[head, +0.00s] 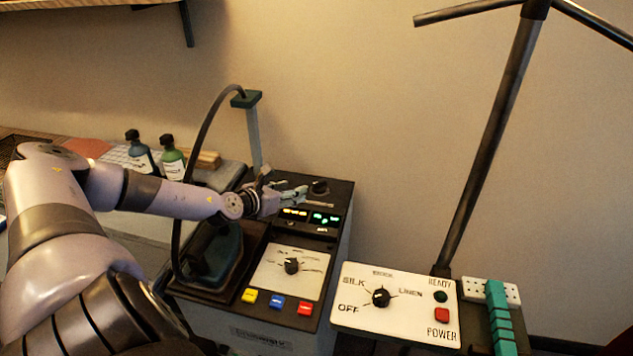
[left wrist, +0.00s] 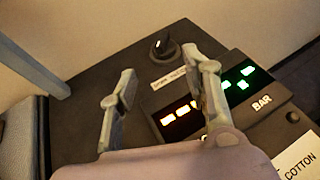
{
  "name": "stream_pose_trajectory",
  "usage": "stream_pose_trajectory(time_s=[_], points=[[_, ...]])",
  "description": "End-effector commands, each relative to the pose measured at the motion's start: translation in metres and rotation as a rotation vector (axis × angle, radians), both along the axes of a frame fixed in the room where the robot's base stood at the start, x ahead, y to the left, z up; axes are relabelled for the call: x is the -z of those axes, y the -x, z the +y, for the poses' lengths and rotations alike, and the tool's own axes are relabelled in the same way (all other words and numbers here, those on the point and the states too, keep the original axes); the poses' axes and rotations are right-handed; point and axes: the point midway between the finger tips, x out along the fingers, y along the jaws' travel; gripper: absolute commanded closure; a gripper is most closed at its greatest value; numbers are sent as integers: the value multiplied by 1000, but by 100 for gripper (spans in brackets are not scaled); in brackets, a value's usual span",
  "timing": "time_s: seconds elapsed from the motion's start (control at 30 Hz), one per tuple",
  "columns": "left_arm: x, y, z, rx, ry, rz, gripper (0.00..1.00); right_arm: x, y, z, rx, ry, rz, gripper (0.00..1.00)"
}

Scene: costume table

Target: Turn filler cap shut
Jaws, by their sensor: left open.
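The filler cap (head: 319,187) appears to be the round black knob at the back of the dark top of the steam station (head: 340,205). In the left wrist view the cap (left wrist: 162,47) has a pale line on it and stands beyond the fingertips, between their directions. A small white label (left wrist: 169,79) lies in front of it, too blurred to read. My left gripper (head: 289,192) is open and empty above the station top, a little to the left of the cap; it also shows in the left wrist view (left wrist: 161,68). My right gripper is out of view.
A lit display (head: 310,215) sits close in front of the cap. A dark hose (head: 197,125) arches up to a post (head: 253,135) behind my left arm. Two bottles (head: 172,158) stand at the left. A control box (head: 395,300) and slanted pole (head: 490,140) are at the right.

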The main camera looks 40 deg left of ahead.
Motion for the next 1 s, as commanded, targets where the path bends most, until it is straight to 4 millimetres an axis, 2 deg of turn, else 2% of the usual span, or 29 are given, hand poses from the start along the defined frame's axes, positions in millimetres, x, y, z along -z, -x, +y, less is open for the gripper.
stream_pose_trajectory(time_s=[0.23, 0.6, 0.8, 1.0], points=[[13, -40, 2, 0, 7, -4, 56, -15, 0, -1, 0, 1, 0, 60], [39, -97, 9, -1, 4, -2, 56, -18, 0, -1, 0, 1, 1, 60], [47, -113, 12, 1, 2, -1, 56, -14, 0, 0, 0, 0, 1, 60], [49, -118, 12, 2, 1, 0, 56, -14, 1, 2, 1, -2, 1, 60]])
